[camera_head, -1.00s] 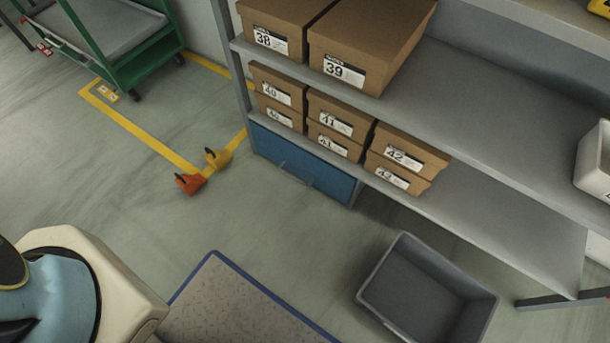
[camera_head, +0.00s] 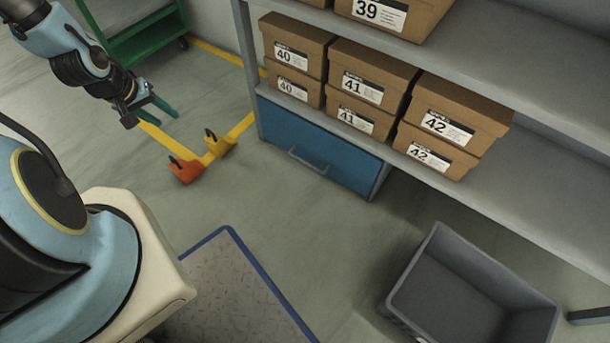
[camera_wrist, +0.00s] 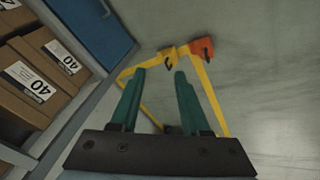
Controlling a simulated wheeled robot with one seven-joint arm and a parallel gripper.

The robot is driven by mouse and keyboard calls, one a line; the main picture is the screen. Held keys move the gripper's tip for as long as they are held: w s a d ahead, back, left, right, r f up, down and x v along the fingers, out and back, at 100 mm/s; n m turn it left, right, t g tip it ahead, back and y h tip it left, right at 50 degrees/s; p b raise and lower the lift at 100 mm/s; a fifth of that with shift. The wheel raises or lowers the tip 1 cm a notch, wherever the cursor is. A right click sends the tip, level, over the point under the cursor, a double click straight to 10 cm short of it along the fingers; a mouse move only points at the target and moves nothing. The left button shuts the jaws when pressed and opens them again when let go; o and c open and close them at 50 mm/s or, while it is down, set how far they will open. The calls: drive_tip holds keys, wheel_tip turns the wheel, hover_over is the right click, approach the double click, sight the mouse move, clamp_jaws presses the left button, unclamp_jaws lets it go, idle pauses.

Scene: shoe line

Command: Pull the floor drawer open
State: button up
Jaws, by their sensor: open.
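The blue floor drawer (camera_head: 335,158) sits under the bottom shelf of the rack, near the floor. It looks shut, with a grey bar handle (camera_head: 308,162) on its front. A corner of the drawer also shows at the top left of the wrist view (camera_wrist: 95,25); its handle shows only in part there, at the top edge. My gripper (camera_head: 162,112) is at the upper left of the head view, left of the drawer and apart from it. In the wrist view its two green fingers (camera_wrist: 158,75) are spread with nothing between them.
Shoe boxes (camera_head: 362,85) stand on the shelf above the drawer. An orange stop (camera_head: 185,170) and a yellow stop (camera_head: 218,146) lie on the floor left of it. A grey bin (camera_head: 470,290) and a blue-edged mat (camera_head: 240,290) are in front. Floor before the drawer is clear.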

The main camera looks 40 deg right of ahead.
drive_tip(key=s+d+f+h+b, duration=0.2)
drive_tip(key=d+f+b, duration=0.2)
drive_tip(key=f, duration=0.4)
drive_tip(key=s+d+f+n+h+b, duration=0.1)
drive_tip(key=s+d+f+b, duration=0.2)
drive_tip(key=f, duration=0.4)
drive_tip(key=s+d+f+h+b, duration=0.1)
drive_tip(key=d+f+h+b, duration=0.1)
drive_tip(key=d+f+b, duration=0.35)
drive_tip(key=n+t+h+b, duration=0.2)
drive_tip(key=n+h+b, duration=0.4)
drive_tip(key=b, duration=0.6)
approach(305, 163)
drive_tip(key=b+x, duration=0.2)
drive_tip(key=x, duration=0.3)
drive_tip(key=b+x, duration=0.2)
drive_tip(key=x, duration=0.3)
drive_tip(key=shift+w+d+f, duration=0.2)
drive_tip(key=shift+w+f, duration=0.1)
clamp_jaws()
